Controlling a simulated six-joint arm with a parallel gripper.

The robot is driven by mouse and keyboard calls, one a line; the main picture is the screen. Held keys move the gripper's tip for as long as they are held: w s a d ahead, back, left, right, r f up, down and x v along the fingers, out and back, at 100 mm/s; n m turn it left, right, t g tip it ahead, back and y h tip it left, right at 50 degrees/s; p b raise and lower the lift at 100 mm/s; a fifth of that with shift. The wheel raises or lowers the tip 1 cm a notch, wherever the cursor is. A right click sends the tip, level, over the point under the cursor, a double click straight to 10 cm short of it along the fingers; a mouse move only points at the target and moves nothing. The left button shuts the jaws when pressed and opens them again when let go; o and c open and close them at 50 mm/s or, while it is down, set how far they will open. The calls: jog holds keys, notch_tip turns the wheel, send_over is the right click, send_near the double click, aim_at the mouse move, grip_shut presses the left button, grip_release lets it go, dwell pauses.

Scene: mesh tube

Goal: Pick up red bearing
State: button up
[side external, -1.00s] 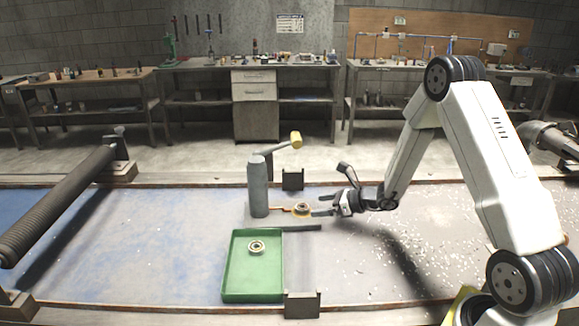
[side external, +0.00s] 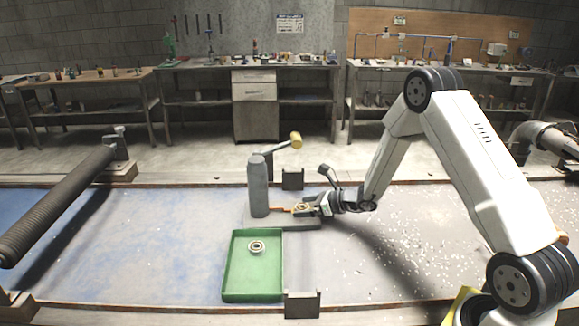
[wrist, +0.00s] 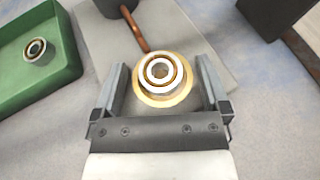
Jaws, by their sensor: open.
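A round metal bearing with a brownish-red ring (wrist: 160,70) sits on a brass-coloured round holder (wrist: 164,99) in the wrist view. The bearing also shows small in the side external view (side external: 302,206). My gripper (wrist: 160,72) is open, with one finger on each side of the bearing and a gap visible to either side. In the side external view my gripper (side external: 303,210) is low at the holder, coming from the right. A second bearing (side external: 257,247) lies in the green tray (side external: 251,296), and it also shows in the wrist view (wrist: 36,49).
A grey post (side external: 259,187) with an arm and yellow knob stands just left of the holder, joined to it by a copper-coloured rod (wrist: 133,28). A dark block (side external: 293,179) stands behind and another (side external: 302,304) in front.

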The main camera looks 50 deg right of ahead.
grip_shut()
jog(key=shift+r, duration=0.15)
jog(key=shift+r, duration=0.75)
jog(key=s+a+r, duration=0.2)
jog(key=s+r, duration=0.9)
jog(key=s, duration=0.2)
jog(key=shift+s+a+r, duration=0.15)
jog(key=shift+s+a, duration=0.2)
jog(key=shift+s, duration=0.05)
